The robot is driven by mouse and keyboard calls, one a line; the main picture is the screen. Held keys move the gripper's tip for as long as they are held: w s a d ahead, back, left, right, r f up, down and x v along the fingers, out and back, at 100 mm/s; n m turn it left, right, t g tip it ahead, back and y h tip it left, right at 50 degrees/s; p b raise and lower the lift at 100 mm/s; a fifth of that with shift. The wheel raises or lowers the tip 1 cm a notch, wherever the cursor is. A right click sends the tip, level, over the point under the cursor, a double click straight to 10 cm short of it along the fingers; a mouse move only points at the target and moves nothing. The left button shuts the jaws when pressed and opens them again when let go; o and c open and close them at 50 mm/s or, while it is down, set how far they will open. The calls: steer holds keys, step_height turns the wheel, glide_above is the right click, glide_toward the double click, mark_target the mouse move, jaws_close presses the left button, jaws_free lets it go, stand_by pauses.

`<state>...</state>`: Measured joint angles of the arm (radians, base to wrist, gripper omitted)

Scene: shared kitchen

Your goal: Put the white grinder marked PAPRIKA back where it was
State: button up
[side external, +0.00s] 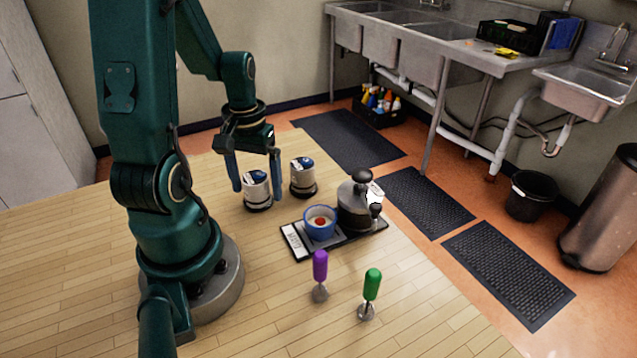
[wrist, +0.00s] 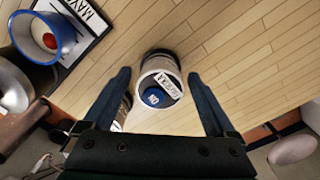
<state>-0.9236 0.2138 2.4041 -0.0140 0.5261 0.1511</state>
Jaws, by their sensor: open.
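Two white grinders with dark bases and blue tops stand upright on the wooden table. The left one (side external: 257,190) is between the fingers of my gripper (side external: 257,194), which points down and is open. In the wrist view that grinder (wrist: 160,88) shows from above between my fingertips (wrist: 159,75), with gaps on both sides. Its label is too small to read surely. The other grinder (side external: 303,178) stands just right of my gripper; a white part, probably of it, shows in the wrist view (wrist: 122,112), mostly hidden by my gripper.
A dark tray (side external: 292,240) with a white name label reading MAYA holds a blue cup (side external: 320,228) with something red inside and a grey-black pot (side external: 355,208). A purple-handled tool (side external: 320,268) and a green-handled tool (side external: 371,285) stand in front.

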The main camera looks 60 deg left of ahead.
mark_target(254, 175)
step_height(254, 175, up, 11)
steer(key=shift+a+f, duration=0.1)
steer(key=shift+f, duration=0.05)
steer(key=shift+r, duration=0.5)
steer(key=w+d+r+m+t, duration=0.1)
steer(key=d+m+t, duration=0.4)
steer(key=d+m, duration=0.4)
steer(key=d, duration=0.7)
steer(key=shift+d+r+t, duration=0.3)
steer(key=shift+d+r, duration=0.1)
